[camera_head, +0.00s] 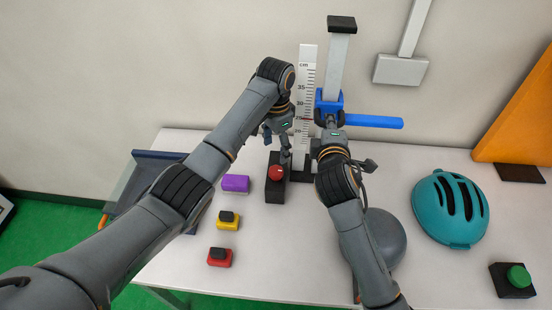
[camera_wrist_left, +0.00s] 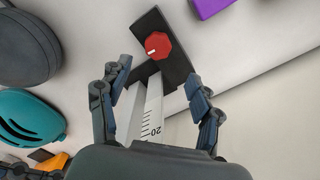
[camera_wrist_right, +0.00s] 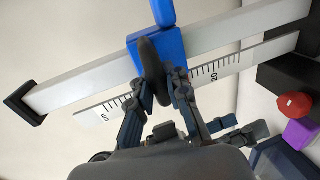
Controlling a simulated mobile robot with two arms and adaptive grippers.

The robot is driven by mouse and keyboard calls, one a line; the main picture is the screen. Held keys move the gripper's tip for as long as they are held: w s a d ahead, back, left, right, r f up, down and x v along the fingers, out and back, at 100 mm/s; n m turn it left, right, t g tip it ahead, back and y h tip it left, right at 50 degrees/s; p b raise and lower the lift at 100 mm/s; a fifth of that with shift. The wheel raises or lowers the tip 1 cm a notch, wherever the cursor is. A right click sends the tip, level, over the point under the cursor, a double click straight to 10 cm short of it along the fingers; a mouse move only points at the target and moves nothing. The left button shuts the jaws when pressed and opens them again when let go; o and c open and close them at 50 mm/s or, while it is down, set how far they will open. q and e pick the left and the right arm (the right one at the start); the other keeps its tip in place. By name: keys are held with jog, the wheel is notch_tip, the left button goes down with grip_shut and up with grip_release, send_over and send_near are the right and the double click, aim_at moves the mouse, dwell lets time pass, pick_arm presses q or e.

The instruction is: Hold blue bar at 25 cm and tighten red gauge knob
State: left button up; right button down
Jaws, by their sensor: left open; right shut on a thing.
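The blue bar (camera_head: 372,121) sticks out to the right from a blue slider (camera_head: 328,100) on an upright metal post. A white cm scale (camera_head: 305,75) stands left of the post; the exact height is hard to read. The red knob (camera_head: 276,172) sits on a black block at the scale's foot. My left gripper (camera_head: 286,155) is open above it. In the left wrist view the red knob (camera_wrist_left: 159,45) lies ahead of the open fingers (camera_wrist_left: 160,78), apart from them.
A teal helmet (camera_head: 450,208) and a grey dome (camera_head: 386,236) lie to the right on the white table. A green button (camera_head: 518,277) is at front right. Purple (camera_head: 235,184), yellow (camera_head: 228,223) and red (camera_head: 220,258) blocks and a blue tray (camera_head: 158,155) are at left.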

jog(key=shift+r, duration=0.1)
jog(key=c, duration=1.4)
grip_release()
jog(key=shift+o, duration=0.5)
jog(key=shift+s+r, duration=0.1)
jog(key=shift+s, duration=0.1)
pick_arm(q)
notch_tip(320, 180, up, 4)
jog(key=shift+s+f, duration=0.1)
jog(key=shift+s, duration=0.05)
